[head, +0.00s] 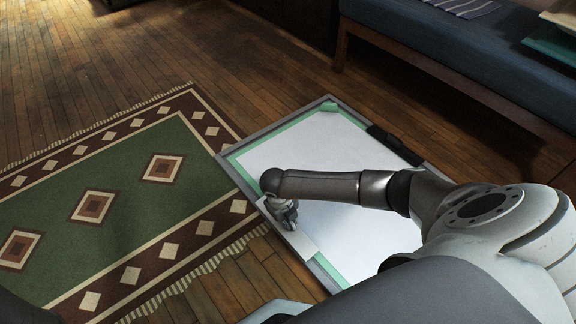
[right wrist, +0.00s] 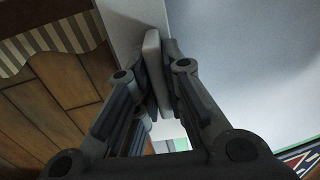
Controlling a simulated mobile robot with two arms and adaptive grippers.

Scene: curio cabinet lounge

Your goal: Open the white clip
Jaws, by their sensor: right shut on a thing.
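The white clip (head: 303,241) is a pale bar along the left edge of a grey-framed board (head: 228,160). My right gripper (head: 284,216) is down at this clip, with its arm reaching across the board from the right. In the right wrist view my right gripper (right wrist: 158,85) is shut on a thin, pale upright tab (right wrist: 152,50), which appears to be the clip's lever. The clip's flat bar (right wrist: 128,18) shows behind the fingers. The head view hides most of the tab behind the gripper. My left gripper is not in view.
The board holds a white sheet (head: 290,150) over a green layer and lies on a wooden floor. A black clip (head: 395,146) sits on its far right edge. A patterned green rug (head: 120,190) lies to the left. A blue bench (head: 440,45) stands at the back right.

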